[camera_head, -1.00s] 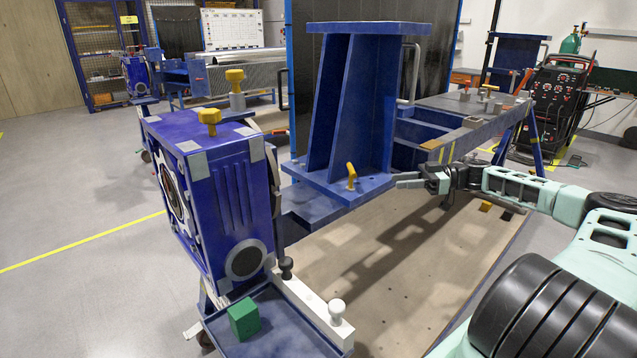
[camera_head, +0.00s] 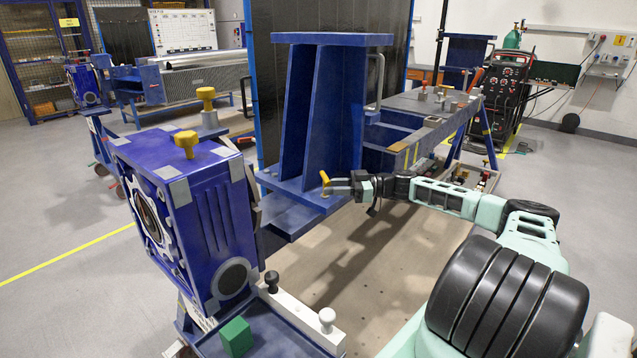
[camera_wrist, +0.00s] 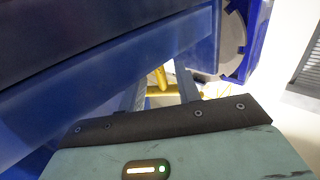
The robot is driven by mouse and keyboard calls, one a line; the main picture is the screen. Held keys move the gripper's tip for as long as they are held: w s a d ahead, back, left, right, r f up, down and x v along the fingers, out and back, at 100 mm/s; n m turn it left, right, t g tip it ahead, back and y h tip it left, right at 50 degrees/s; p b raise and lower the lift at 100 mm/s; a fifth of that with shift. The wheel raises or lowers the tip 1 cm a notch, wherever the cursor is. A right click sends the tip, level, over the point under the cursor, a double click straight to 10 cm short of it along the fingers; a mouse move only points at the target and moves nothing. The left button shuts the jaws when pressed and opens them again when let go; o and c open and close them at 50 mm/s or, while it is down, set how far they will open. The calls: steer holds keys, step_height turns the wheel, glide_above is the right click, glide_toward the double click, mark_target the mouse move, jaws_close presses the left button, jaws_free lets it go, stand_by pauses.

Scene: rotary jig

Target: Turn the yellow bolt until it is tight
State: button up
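The yellow bolt (camera_head: 325,178) stands at the front corner of the base plate of the blue bracket (camera_head: 318,110). Its bar-shaped head also shows between the fingers in the wrist view (camera_wrist: 161,88). My gripper (camera_head: 333,185) comes in from the right, with its fingertips at the bolt. In the wrist view, the two grey fingers (camera_wrist: 160,92) stand apart, one on each side of the bolt head. The gripper looks open, and I cannot tell whether either finger touches the bolt. The bolt's lower part is hidden in the wrist view.
A blue gearbox (camera_head: 215,215) with another yellow bolt (camera_head: 187,143) on top stands at the left. A third yellow knob (camera_head: 206,95) is behind it. A tray with a green cube (camera_head: 236,337) is at the front. The bracket's upright ribs rise behind my gripper.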

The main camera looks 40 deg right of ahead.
mark_target(319, 197)
steer(key=shift+p+x, duration=0.5)
steer(key=shift+x, duration=1.65)
steer(key=shift+c, duration=0.3)
jaws_close()
